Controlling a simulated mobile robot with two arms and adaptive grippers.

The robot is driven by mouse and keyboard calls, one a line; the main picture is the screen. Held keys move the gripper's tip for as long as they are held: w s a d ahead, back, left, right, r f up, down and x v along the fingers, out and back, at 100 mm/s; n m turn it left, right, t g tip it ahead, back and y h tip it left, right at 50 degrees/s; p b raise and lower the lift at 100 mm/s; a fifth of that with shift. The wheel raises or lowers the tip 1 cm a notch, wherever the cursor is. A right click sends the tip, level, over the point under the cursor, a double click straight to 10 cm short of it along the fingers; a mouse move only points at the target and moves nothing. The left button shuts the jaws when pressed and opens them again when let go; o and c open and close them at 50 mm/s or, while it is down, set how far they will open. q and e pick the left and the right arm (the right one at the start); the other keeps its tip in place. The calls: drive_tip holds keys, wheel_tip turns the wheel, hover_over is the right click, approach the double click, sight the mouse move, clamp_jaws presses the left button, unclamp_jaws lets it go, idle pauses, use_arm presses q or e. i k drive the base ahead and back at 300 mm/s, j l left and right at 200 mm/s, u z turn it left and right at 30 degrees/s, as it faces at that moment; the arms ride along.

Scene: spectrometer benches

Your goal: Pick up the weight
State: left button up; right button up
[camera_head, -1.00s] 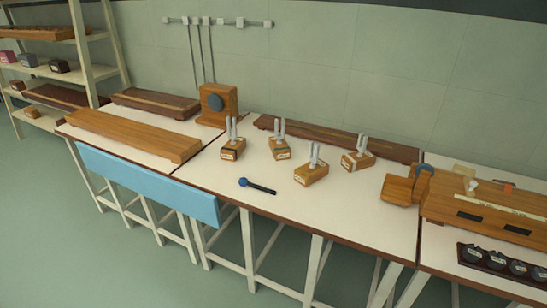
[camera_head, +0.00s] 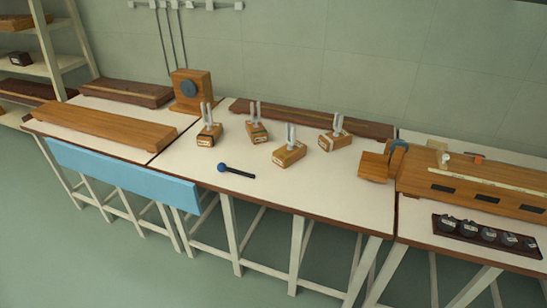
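Several dark round weights sit in a row in a dark rack (camera_head: 528,253) on the right bench. One weight (camera_head: 446,223) is at the rack's left end and another weight (camera_head: 509,240) is near its right end. Pale labels show on them but are too small to read. Neither of my grippers is in view.
Several tuning forks on wooden boxes (camera_head: 290,154) and a blue-headed mallet (camera_head: 236,171) are on the middle bench (camera_head: 330,195). A long wooden instrument (camera_head: 480,190) lies behind the rack. Floor in front is clear.

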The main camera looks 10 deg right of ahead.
sight(446, 224)
drive_tip(key=z, duration=1.55)
drive_tip(key=i+l, duration=0.15)
drive_tip(key=l, duration=0.15)
drive_tip(key=i+l+u, duration=0.1)
drive_tip(key=l, duration=0.2)
drive_tip(key=i, duration=0.05)
